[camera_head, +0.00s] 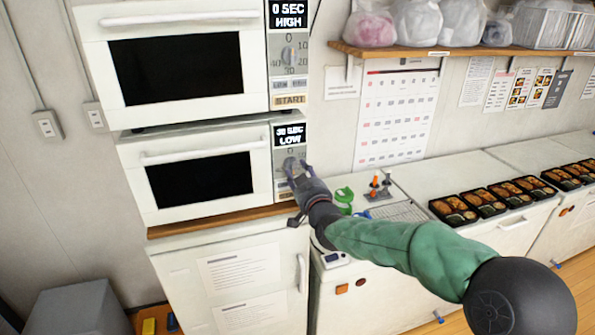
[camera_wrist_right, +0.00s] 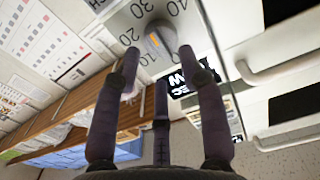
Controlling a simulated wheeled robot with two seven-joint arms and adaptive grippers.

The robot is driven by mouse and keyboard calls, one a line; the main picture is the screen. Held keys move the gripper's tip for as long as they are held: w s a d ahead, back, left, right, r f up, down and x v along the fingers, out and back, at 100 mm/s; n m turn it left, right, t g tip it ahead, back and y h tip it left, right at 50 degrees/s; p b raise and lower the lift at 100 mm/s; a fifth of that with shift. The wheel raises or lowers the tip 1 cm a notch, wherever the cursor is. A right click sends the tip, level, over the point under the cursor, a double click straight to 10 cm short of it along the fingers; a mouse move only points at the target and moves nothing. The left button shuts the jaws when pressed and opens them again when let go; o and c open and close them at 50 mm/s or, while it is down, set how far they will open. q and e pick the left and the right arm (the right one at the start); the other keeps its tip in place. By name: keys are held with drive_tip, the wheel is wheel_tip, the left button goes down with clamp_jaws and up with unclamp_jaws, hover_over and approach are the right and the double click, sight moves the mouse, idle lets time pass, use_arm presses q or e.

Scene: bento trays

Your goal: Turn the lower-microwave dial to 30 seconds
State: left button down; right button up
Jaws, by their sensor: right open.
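The lower microwave (camera_head: 160,153) is white with a dark window; its display (camera_head: 290,136) appears to read 30 SEC LOW. Its grey dial (camera_head: 289,164) is partly hidden by my right gripper (camera_head: 299,171) in the head view. In the right wrist view the dial (camera_wrist_right: 161,41) has an orange pointer mark, with printed numbers around it. My right gripper (camera_wrist_right: 157,58) is open, its fingers spread at the near side of the dial; I cannot tell whether they touch it. My left gripper is not in view.
The upper microwave (camera_head: 90,60) stands above, its display reading 0 SEC HIGH. A wooden shelf (camera_head: 440,50) with bags is at upper right. A counter to the right holds several black bento trays (camera_head: 452,209) and small coloured items. A white cabinet (camera_head: 180,275) is below.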

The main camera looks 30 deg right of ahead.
drive_tip(key=v, duration=0.9)
drive_tip(key=shift+s+a, duration=0.15)
drive_tip(key=shift+s, duration=0.15)
drive_tip(key=a+f+g+y+b, duration=0.1)
drive_tip(key=a+f+g+y, duration=0.2)
drive_tip(key=f, duration=1)
drive_tip(key=a+f+g+b, duration=0.25)
drive_tip(key=a+f, duration=0.35)
drive_tip(key=f, duration=0.7)
drive_tip(key=a+f+g+y+b, duration=0.1)
drive_tip(key=a+f+g+y, duration=0.2)
drive_tip(key=f, duration=0.9)
drive_tip(key=s+a+f+g+y+b, duration=0.1)
drive_tip(key=s+a+f+g, duration=0.3)
drive_tip(key=s+a+f, duration=0.3)
drive_tip(key=s+a+f+g+y+b, duration=0.1)
drive_tip(key=s+a+f+g, duration=0.3)
drive_tip(key=s+f, duration=1)
drive_tip(key=a+f+b, duration=0.1)
drive_tip(key=a+f, duration=0.2)
drive_tip(key=shift+f+g, duration=0.3)
drive_tip(key=shift+g, duration=0.05)
